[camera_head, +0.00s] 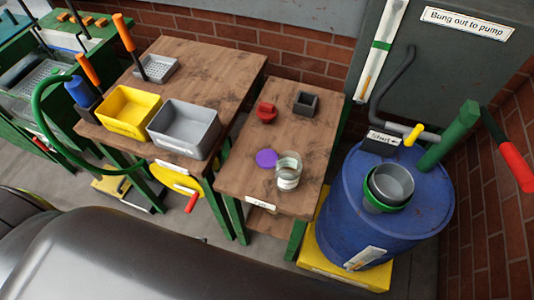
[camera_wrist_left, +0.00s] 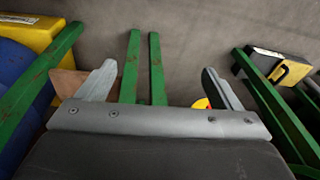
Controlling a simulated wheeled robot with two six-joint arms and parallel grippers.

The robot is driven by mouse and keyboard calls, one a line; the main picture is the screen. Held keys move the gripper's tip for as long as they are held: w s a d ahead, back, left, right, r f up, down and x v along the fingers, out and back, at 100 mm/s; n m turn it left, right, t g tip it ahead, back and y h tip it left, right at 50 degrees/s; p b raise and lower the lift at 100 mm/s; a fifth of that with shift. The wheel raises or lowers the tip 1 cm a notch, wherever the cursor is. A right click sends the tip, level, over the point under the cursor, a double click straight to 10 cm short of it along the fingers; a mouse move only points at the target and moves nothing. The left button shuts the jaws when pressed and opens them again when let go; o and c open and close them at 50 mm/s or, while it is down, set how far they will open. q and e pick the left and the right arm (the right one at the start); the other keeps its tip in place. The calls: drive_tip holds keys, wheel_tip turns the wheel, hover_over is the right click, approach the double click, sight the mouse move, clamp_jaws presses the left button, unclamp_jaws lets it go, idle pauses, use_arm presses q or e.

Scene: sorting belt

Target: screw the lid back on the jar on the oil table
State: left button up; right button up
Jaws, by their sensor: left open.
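A clear glass jar (camera_head: 288,173) with a pale label stands upright on the small wooden oil table (camera_head: 242,187). A purple lid (camera_head: 266,158) lies on the tabletop just left of the jar; I cannot tell whether they touch. The jar's top looks uncovered. My left gripper (camera_wrist_left: 160,86) shows only in the left wrist view, open and empty, with its two fingers wide apart. Neither jar nor lid shows in that view. My right gripper is in neither view.
A red object (camera_head: 266,112) and a dark square box (camera_head: 306,103) stand at the table's back. A blue drum (camera_head: 385,225) is on the right. A larger table on the left holds a yellow bin (camera_head: 129,110) and a grey bin (camera_head: 184,128).

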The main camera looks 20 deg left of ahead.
use_arm(q)
drive_tip(key=w+d+r+n+t+p, duration=0.15)
drive_tip(key=w+r, duration=0.45)
drive_tip(key=r, duration=0.9)
drive_tip(key=w+d+r+g+p, duration=0.1)
drive_tip(key=w+r+p, duration=0.35)
drive_tip(key=r, duration=0.95)
drive_tip(key=w+d+r+n, duration=0.2)
drive_tip(key=w+d+r, duration=1)
drive_tip(key=w+r, duration=0.2)
drive_tip(key=shift+w+d+r+g, duration=0.2)
drive_tip(key=shift+w+g, duration=0.25)
drive_tip(key=shift+w, duration=0.75)
drive_tip(key=shift+f, duration=0.1)
hover_over(267, 160)
wheel_tip(267, 160, down, 12)
drive_tip(key=shift+f+b, duration=0.1)
drive_tip(key=shift+b, duration=0.2)
